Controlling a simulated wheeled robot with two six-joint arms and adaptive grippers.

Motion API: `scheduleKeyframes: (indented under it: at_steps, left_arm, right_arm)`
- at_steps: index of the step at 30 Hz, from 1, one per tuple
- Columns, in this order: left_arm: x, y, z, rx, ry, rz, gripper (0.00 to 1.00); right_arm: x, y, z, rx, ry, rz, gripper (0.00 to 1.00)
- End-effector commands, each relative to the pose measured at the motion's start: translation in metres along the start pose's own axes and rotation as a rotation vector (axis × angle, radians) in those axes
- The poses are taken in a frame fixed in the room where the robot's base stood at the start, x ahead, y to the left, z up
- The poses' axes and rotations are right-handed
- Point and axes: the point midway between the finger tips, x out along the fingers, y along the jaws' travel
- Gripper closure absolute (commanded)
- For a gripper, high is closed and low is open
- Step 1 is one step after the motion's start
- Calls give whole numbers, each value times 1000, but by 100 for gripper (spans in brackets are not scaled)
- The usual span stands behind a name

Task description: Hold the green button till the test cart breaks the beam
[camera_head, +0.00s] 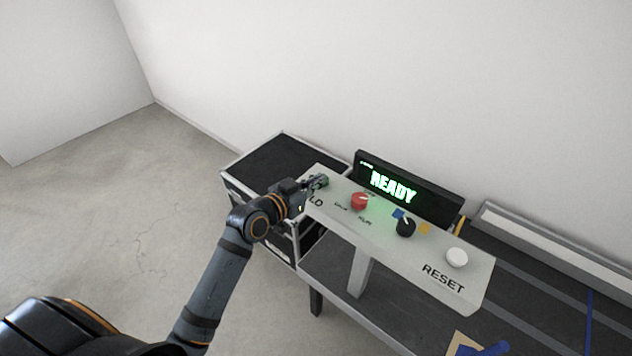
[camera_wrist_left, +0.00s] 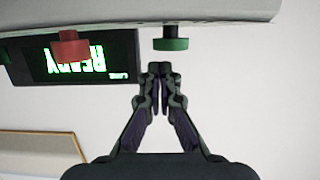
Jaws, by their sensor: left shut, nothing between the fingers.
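The green button (camera_wrist_left: 171,44) shows in the left wrist view on the panel, close beyond my fingertips. In the head view a little of the green button (camera_head: 325,181) shows by my left gripper (camera_head: 316,182), at the panel's left end. My left gripper also shows in the left wrist view (camera_wrist_left: 160,72), with its fingers closed together and nothing between them. There is a small gap between the fingertips and the button in that view. The display (camera_head: 408,188) reads READY in green letters. I see no test cart that I can name for sure. My right gripper is not in view.
The light panel (camera_head: 376,240) also carries a red knob (camera_head: 359,201), a black knob (camera_head: 406,227) and a white button (camera_head: 457,257) by RESET. A black case (camera_head: 285,157) stands at the left. A dark bench (camera_head: 335,276) with a long rail runs right. A blue object (camera_head: 484,349) lies at the bottom edge.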

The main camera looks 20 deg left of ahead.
Motion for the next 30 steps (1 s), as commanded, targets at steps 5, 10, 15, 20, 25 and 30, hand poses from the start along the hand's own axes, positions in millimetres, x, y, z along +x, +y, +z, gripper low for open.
scheduleKeyframes:
  at_steps: [5,10,15,20,25,30]
  left_arm:
    - [2,0,8,0,0,-2,100]
    - [2,0,8,1,0,-2,100]
    - [3,0,14,1,-1,-2,100]
    - [8,0,32,1,-2,-1,100]
    - [7,0,33,0,-11,1,100]
    - [7,0,36,-2,-16,1,100]
  right_arm:
    - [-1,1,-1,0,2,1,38]
    - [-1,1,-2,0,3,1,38]
    - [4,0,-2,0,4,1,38]
    - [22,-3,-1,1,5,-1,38]
    - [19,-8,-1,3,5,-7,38]
    - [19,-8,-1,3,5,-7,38]
